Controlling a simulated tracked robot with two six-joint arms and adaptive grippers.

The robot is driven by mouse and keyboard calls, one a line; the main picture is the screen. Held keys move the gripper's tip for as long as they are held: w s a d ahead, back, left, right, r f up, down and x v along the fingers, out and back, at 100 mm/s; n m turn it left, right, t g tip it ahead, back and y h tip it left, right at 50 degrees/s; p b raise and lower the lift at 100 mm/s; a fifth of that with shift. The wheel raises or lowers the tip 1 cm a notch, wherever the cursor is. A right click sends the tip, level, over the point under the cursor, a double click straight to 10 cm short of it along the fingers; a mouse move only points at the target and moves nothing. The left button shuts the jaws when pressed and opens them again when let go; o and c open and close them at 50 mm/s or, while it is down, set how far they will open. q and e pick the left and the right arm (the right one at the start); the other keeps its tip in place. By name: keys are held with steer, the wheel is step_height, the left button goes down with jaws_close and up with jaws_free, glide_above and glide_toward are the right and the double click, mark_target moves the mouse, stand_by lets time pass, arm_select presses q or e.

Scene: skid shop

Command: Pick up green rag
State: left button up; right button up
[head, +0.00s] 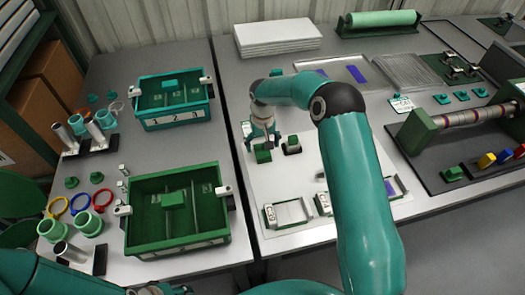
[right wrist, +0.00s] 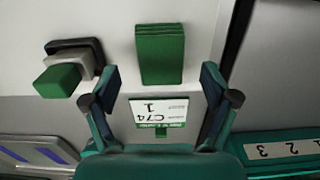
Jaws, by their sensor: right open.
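The green rag, a folded green stack (right wrist: 160,55), lies flat on a white board in the right wrist view. It also shows as a green square (head: 263,156) in the head view, just below my right gripper (head: 264,132). In the right wrist view my right gripper (right wrist: 159,82) is open and empty. Its two fingers are spread wide, with the rag beyond their tips and apart from them. A green block on a grey and black holder (right wrist: 65,78) stands left of the rag there. Part of my left arm shows at the lower left of the head view; its jaws cannot be made out.
A white label card (right wrist: 160,112) lies between my right fingers in the wrist view. Two green bins (head: 135,232) stand on the left table. Small frames (head: 287,214) stand at the board's front. A spindle machine (head: 418,132) is at the right.

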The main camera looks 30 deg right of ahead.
mark_target(263, 149)
steer(key=shift+f, duration=1.2)
steer(key=c, duration=1.1)
steer(key=shift+c, duration=0.2)
steer(key=shift+r, duration=0.1)
step_height(263, 149, up, 20)
steer(key=b, duration=0.1)
steer(key=o, duration=0.5)
steer(key=c, duration=0.5)
steer(key=shift+w, duration=0.1)
